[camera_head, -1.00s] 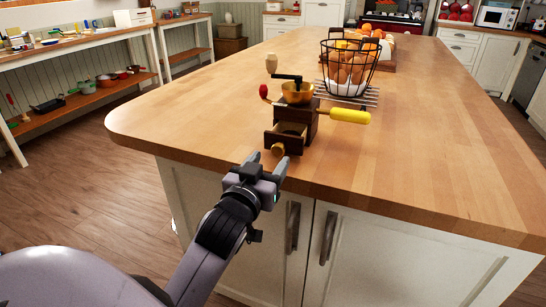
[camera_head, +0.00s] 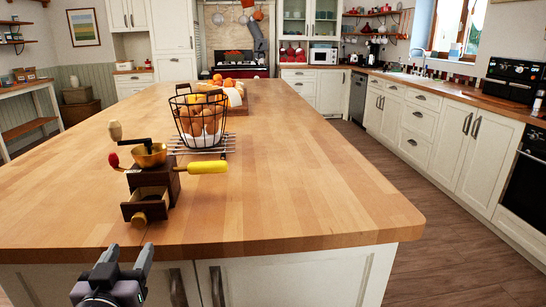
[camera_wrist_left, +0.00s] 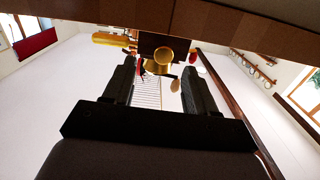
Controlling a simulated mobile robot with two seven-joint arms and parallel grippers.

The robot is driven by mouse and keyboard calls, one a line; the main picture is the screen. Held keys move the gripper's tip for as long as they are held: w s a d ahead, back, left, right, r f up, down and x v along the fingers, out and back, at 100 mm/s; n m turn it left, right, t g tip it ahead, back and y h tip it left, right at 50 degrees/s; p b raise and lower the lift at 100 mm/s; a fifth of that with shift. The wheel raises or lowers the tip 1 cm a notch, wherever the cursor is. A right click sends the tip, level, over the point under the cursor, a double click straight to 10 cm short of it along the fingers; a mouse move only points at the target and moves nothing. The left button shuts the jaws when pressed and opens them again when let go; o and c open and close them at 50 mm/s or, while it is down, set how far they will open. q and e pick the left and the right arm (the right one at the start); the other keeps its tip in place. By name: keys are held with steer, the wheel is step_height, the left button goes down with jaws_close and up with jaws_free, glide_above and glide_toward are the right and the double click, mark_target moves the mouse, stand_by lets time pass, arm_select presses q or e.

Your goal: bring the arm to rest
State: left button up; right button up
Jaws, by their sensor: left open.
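My left gripper (camera_head: 127,258) is open and empty at the near edge of the wooden island top (camera_head: 290,190), at the bottom left of the head view. Just beyond it stands a coffee grinder (camera_head: 153,180) with a brass bowl, a crank and a small drawer pulled open toward me. The gripper is apart from the grinder. In the left wrist view, the two fingers (camera_wrist_left: 158,85) are spread wide, with the grinder (camera_wrist_left: 160,48) seen beyond them near the top. My right gripper does not show.
A yellow-handled tool (camera_head: 207,167) lies beside the grinder. A wire basket of eggs (camera_head: 200,120) stands on a rack behind it, with a board of fruit (camera_head: 232,92) farther back. The right half of the island top is clear. Counters (camera_head: 440,125) line the right wall.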

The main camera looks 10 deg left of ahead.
arm_select(q)
steer(key=s+d+f+m+g+h+p, duration=0.1)
steer(key=s+d+f+g+h, duration=0.1)
steer(key=s+f, duration=0.3)
steer(key=s+d+f+m+g+h+p, duration=0.2)
steer(key=s+d+f, duration=0.3)
steer(key=f, duration=0.6)
steer(key=s+d+f+m+g+h+p, duration=0.2)
steer(key=s+d+f, duration=0.1)
steer(key=s+f, duration=0.2)
step_height(320, 180, down, 3)
steer(key=shift+s+d+r+g, duration=0.1)
steer(key=shift+s+d+g, duration=0.2)
steer(key=shift+s+d, duration=0.1)
